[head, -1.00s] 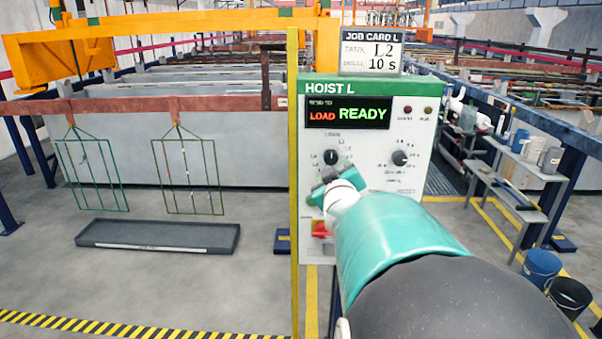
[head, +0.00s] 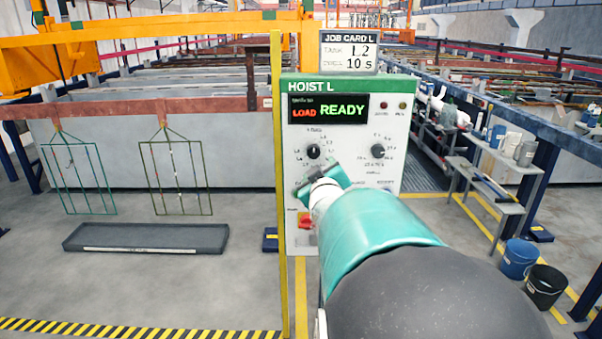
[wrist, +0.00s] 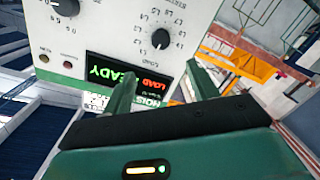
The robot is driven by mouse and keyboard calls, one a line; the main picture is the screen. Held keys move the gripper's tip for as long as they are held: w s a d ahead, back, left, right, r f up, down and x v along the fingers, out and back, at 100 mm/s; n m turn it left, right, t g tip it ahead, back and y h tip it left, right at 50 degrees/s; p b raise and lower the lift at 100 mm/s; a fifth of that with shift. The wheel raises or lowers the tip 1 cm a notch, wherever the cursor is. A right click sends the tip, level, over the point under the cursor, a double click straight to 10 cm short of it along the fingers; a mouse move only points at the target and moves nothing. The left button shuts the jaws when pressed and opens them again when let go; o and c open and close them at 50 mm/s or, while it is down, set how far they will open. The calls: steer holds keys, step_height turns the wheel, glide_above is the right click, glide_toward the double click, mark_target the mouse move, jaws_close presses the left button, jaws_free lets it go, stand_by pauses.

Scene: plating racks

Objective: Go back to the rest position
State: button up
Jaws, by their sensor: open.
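My gripper (head: 321,180) is in front of the lower part of the HOIST L control panel (head: 341,87). In the wrist view my gripper (wrist: 158,88) is open, with nothing between its two fingers. The panel face (wrist: 120,25) shows rotated there. In the head view the panel display (head: 329,110) reads LOAD in red and READY in green. A left knob (head: 313,151) and a right knob (head: 378,151) sit below it. A red switch (head: 305,220) is low on the panel, beside my arm. Above, the job card (head: 348,52) reads tank L2, 10 s. My arm hides part of the lower panel.
Two wire racks (head: 84,178) (head: 178,178) hang from a brown bar at the left, above a grey tray (head: 146,238) on the floor. A yellow post (head: 279,200) stands left of the panel. A shelf (head: 488,185) and two buckets (head: 519,258) (head: 545,286) stand at the right.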

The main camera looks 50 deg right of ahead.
steer(key=shift+s+a, duration=0.15)
steer(key=shift+a, duration=0.05)
stand_by(0.3)
